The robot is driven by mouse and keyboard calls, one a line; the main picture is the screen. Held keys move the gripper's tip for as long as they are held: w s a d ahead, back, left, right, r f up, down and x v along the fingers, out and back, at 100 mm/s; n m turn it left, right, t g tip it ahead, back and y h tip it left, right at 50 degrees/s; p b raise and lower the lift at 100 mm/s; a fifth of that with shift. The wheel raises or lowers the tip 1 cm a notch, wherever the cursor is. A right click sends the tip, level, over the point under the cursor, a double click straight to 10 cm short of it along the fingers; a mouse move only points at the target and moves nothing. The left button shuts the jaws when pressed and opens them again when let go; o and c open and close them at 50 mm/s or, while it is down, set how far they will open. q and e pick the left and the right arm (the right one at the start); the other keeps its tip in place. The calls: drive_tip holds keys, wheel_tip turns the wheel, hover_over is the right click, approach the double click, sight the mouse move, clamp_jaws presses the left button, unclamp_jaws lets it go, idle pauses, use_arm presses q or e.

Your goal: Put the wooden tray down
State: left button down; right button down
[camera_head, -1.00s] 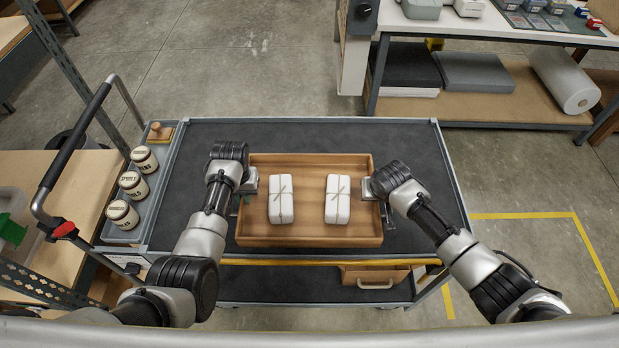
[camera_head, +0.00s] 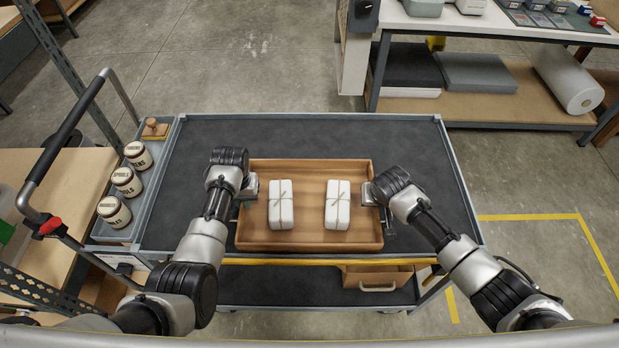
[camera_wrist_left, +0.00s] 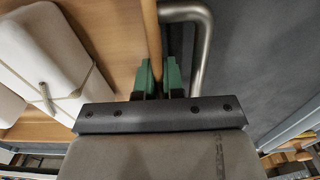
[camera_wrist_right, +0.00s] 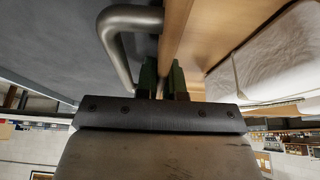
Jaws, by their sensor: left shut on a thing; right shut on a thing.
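The wooden tray (camera_head: 310,240) is over the dark top of the grey cart, near its front edge. Two white wrapped parcels tied with string, the left parcel (camera_head: 281,205) and the right parcel (camera_head: 338,205), lie in it. My left gripper (camera_head: 246,192) is shut at the tray's left side; the left wrist view shows its green pads (camera_wrist_left: 158,78) around the side wall beside a metal handle. My right gripper (camera_head: 371,193) is shut at the right side; its pads (camera_wrist_right: 163,80) show in the right wrist view. I cannot tell whether the tray's underside touches the cart.
The cart top (camera_head: 300,135) is clear behind the tray. Several lidded jars (camera_head: 127,181) and a wooden stamp (camera_head: 154,127) stand in the cart's left side tray. A workbench (camera_head: 490,25) stands at back right.

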use_arm(q)
drive_tip(key=c, duration=1.2)
unclamp_jaws()
drive_tip(key=shift+c, duration=0.2)
use_arm(e)
drive_tip(key=c, duration=1.2)
unclamp_jaws()
drive_tip(key=shift+c, duration=0.2)
use_arm(q)
wheel_tip(320, 180, up, 12)
use_arm(e)
drive_tip(key=v, duration=1.2)
